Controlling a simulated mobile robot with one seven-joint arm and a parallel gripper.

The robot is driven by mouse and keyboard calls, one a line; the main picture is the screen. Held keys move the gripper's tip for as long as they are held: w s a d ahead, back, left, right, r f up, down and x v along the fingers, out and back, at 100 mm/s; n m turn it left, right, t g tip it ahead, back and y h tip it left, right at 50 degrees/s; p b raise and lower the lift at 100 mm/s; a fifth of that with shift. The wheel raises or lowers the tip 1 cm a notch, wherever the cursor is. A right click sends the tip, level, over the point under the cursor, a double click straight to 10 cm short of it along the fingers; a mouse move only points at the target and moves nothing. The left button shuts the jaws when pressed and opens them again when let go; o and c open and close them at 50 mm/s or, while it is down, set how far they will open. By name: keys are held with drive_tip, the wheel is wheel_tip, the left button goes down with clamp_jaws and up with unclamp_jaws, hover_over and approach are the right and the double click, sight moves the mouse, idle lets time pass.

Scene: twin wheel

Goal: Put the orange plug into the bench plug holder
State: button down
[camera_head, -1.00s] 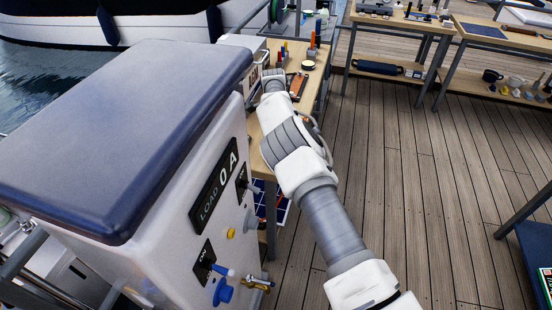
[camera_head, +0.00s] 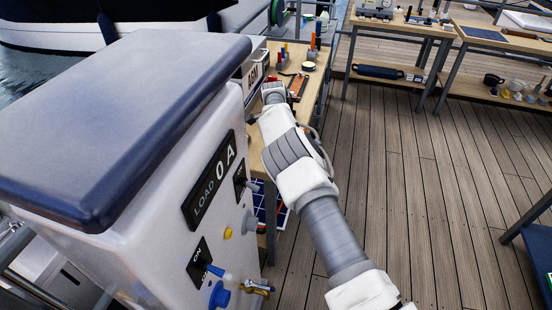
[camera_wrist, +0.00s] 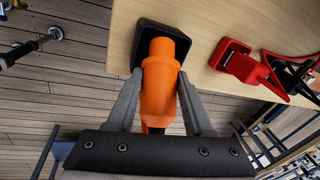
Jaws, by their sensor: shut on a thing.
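The orange plug (camera_wrist: 160,85) is in the wrist view, between the two fingers of my gripper (camera_wrist: 162,90), which is shut on it. The plug's far end is at the opening of a black square holder (camera_wrist: 184,42) on the light wooden bench (camera_wrist: 204,20). It overlaps the holder's opening; how deep it sits I cannot tell. The near end of the plug is dark and partly hidden by my gripper's body. In the head view my arm reaches over the bench (camera_head: 318,80), and its own links hide the gripper and plug.
A red plug (camera_wrist: 245,65) with red and black cables stands beside the holder on the right. The bench edge runs close by, with deck planks below. In the head view a white cabinet (camera_head: 165,225) with a blue lid stands left of my arm.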

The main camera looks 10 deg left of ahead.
drive_tip(key=shift+f, duration=0.35)
drive_tip(key=shift+c, duration=1.1)
unclamp_jaws()
drive_tip(key=shift+f, duration=0.2)
drive_tip(key=shift+s+d+f, duration=0.1)
drive_tip(key=shift+s, duration=0.05)
drive_tip(key=shift+s+r+b, duration=0.1)
drive_tip(key=shift+r+b, duration=0.2)
drive_tip(key=shift+r, duration=0.25)
drive_tip(key=shift+w+b+v, duration=0.15)
drive_tip(key=shift+b+v, duration=0.1)
drive_tip(key=shift+v, duration=2.7)
drive_tip(key=shift+w+b+v, duration=0.2)
drive_tip(key=shift+v, duration=2.8)
